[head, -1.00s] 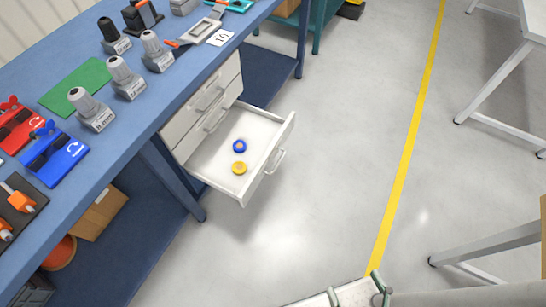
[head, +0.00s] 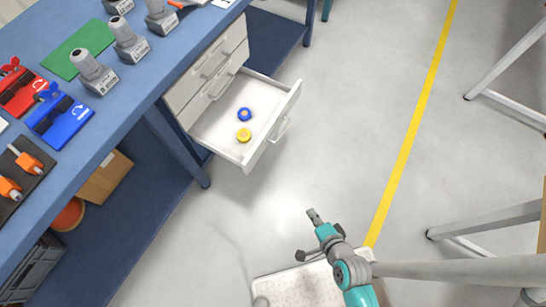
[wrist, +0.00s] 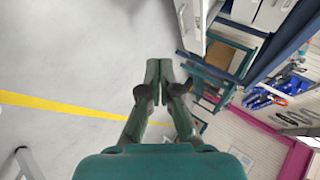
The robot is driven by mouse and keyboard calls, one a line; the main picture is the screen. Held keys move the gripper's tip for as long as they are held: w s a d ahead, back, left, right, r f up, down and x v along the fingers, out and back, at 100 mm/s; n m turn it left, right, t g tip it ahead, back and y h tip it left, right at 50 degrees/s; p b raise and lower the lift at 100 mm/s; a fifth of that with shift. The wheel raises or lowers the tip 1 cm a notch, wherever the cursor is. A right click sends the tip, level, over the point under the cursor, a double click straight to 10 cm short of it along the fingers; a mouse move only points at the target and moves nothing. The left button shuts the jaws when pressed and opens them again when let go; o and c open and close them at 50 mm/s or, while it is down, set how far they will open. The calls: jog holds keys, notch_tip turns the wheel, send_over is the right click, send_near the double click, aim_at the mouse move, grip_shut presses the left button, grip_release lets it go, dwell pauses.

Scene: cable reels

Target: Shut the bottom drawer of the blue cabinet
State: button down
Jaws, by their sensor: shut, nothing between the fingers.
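A white drawer unit (head: 212,72) hangs under the blue workbench; I see no blue cabinet body. Its bottom drawer (head: 290,102) is pulled far out, with a handle (head: 280,129) on its front. The two drawers above are shut. My gripper (head: 313,214) is shut and empty, out over the floor in front of the drawer and apart from it. In the wrist view the fingers of my gripper (wrist: 159,68) are together with nothing between them.
The blue workbench (head: 150,75) runs along the left, with connectors and coloured tools on top. A cardboard box (head: 107,176) sits on its lower shelf. The floor (head: 350,110) in front of the drawer is clear, with a yellow line. White table legs (head: 510,65) stand at the right.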

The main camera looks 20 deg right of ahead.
jog(key=w+a+f+m+g+y, duration=0.25)
jog(key=w+f+m, duration=0.3)
jog(key=w, duration=0.45)
jog(key=m+g+y, duration=0.1)
jog(key=m+y, duration=0.2)
jog(key=m, duration=0.4)
send_near(251, 158)
notch_tip(251, 158, down, 4)
jog(key=w+a, duration=0.2)
jog(key=shift+w+a+f, duration=0.15)
jog(key=shift+w+f, duration=0.15)
jog(key=shift+f, duration=0.1)
jog(key=shift+w+a, duration=0.35)
jog(key=shift+w, duration=0.05)
jog(key=shift+w+a, duration=0.1)
